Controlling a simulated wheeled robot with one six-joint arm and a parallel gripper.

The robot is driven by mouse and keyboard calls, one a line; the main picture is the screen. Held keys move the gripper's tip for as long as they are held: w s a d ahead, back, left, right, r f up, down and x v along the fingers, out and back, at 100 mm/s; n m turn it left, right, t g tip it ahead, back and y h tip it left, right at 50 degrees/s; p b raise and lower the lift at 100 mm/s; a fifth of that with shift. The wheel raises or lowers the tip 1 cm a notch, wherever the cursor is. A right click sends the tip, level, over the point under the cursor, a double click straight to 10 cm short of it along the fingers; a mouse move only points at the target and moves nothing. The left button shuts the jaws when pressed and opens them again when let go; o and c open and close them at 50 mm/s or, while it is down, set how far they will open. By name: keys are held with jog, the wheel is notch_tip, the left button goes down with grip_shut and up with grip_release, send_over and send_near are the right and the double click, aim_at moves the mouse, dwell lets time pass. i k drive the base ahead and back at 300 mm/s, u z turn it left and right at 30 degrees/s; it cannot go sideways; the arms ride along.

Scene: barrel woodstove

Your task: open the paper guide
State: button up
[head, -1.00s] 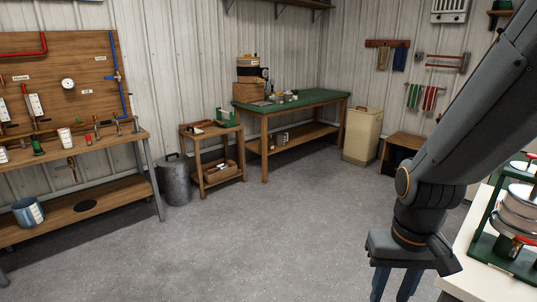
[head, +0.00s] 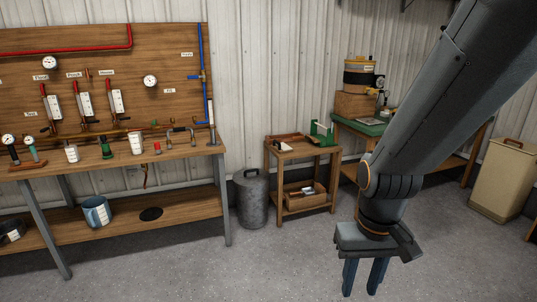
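I cannot pick out a paper guide for certain in the head view. A small green stand with a pale panel (head: 321,131) sits on the small wooden side table (head: 290,152), but I cannot tell whether it is part of the guide. My gripper (head: 361,288) hangs pointing down over the floor at the lower right, in front of the side table and apart from it. Its two blue-grey fingers are spaced apart with nothing visible between them.
A wooden workbench (head: 180,159) with gauges, pipes and cups stands at the left. A grey lidded can (head: 252,198) is beside the side table. A green-topped table (head: 365,127) and beige bin (head: 503,180) are at right. Grey floor (head: 290,260) is clear in front.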

aim_at(312, 138)
jog(key=u, duration=0.05)
jog(key=i, duration=1.85)
jog(key=z, duration=0.55)
jog(key=i, duration=2.25)
jog(key=z, duration=0.55)
